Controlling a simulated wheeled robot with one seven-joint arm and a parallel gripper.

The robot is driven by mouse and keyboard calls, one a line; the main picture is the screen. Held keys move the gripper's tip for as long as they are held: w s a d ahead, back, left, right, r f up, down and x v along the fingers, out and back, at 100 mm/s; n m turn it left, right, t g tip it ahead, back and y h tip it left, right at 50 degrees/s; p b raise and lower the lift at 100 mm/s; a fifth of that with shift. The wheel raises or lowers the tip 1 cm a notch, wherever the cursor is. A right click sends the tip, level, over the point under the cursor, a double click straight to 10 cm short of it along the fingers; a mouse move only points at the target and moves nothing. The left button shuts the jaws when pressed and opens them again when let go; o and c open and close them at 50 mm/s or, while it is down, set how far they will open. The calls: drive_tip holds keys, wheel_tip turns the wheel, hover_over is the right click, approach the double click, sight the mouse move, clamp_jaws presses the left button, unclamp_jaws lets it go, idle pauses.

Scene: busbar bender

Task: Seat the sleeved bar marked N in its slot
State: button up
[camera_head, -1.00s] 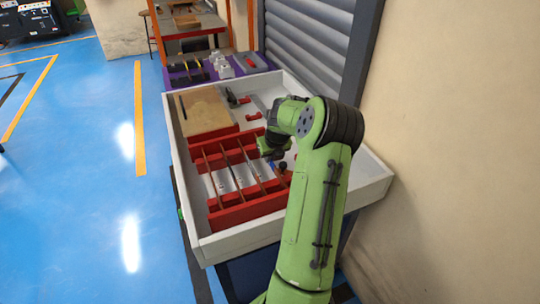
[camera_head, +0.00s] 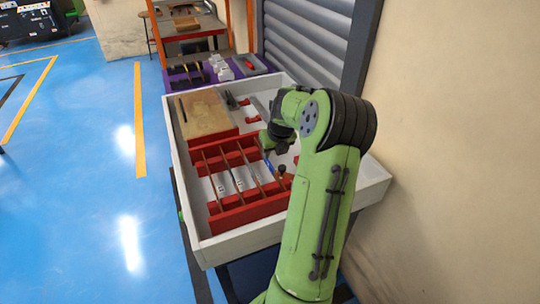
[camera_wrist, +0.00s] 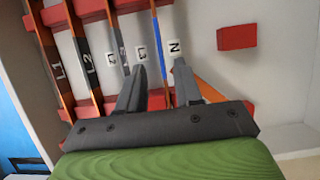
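The bar with a blue sleeve (camera_wrist: 156,68) lies in the rightmost place of the red rack (camera_head: 232,218), beside the white N label (camera_wrist: 174,48). Its blue part also shows in the head view (camera_head: 268,165). My gripper (camera_wrist: 160,66) is open, one finger on each side of this bar, with gaps visible on both sides. Whether the bar is fully down in its slot cannot be told. In the head view my arm hides part of the gripper.
The rack stands in a white-walled tray (camera_head: 240,240). A small red block (camera_wrist: 237,37) lies right of the rack. A brown board (camera_head: 203,112) lies behind the rack, with tools (camera_head: 236,101) beside it. A dark-knobbed piece (camera_head: 282,169) is near the rack's right end.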

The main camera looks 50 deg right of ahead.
drive_tip(key=p+v, duration=0.1)
drive_tip(key=v, duration=0.8)
drive_tip(key=shift+p, duration=0.4)
drive_tip(key=shift+w, duration=0.1)
